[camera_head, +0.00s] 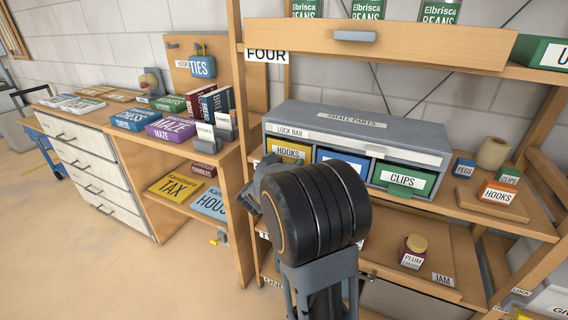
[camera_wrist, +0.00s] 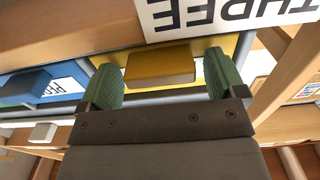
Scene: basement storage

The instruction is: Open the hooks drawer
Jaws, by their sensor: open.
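The yellow hooks drawer (camera_head: 285,149) is at the left end of the grey small parts cabinet (camera_head: 345,124), shut, with its label showing. A pale lock bar (camera_head: 350,143) runs above the drawers. I cannot tell whether the fingers touch the handle.
A blue drawer (camera_head: 342,158) and the green clips drawer (camera_head: 404,179) sit to the right. The shelf above (camera_head: 380,44) overhangs the cabinet. A jar (camera_head: 412,252) stands on the shelf below. A wooden post (camera_head: 240,150) rises close on the left.

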